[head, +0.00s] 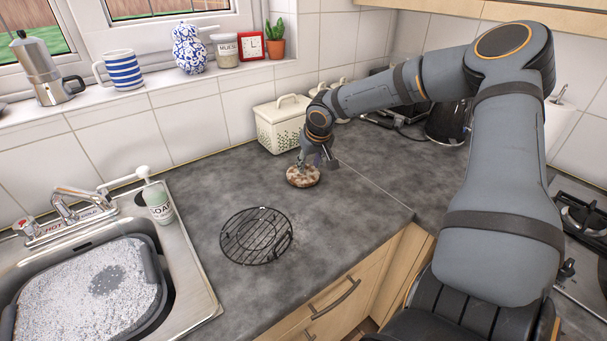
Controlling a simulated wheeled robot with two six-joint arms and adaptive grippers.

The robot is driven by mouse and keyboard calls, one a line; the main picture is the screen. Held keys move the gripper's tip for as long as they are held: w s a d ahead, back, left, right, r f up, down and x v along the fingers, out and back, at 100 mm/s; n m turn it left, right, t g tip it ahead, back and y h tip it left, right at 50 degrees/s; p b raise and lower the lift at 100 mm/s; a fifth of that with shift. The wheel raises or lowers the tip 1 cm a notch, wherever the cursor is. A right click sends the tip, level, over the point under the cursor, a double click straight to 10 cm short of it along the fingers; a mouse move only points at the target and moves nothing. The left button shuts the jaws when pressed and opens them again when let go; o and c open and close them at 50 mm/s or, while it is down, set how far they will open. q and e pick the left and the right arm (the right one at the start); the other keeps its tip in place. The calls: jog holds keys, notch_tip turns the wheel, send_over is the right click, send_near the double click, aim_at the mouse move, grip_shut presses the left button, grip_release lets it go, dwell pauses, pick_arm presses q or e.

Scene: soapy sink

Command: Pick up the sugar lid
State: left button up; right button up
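My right gripper (304,162) points down at a small round brown object with pale patches (303,178) on the grey worktop. Its fingertips are at or just above the top of this object; I cannot tell whether they touch it, or whether they are open or shut. I cannot tell whether this object is the sugar lid. Pale lidded jars (341,84) stand against the back wall, partly hidden by my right arm, and no label on them can be read. My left gripper is not in view.
A white lidded bin (281,127) stands just behind the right gripper. A black wire rack (256,236) lies on the worktop. A soap bottle (158,204) stands by the sink (196,269) at left. A dark kettle (447,122) stands at right. The worktop around the rack is clear.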

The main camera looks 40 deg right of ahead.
jog(key=x, duration=0.3)
jog(key=shift+w+r, duration=0.1)
jog(key=shift+r, duration=0.1)
grip_shut()
jog(key=shift+r, duration=0.1)
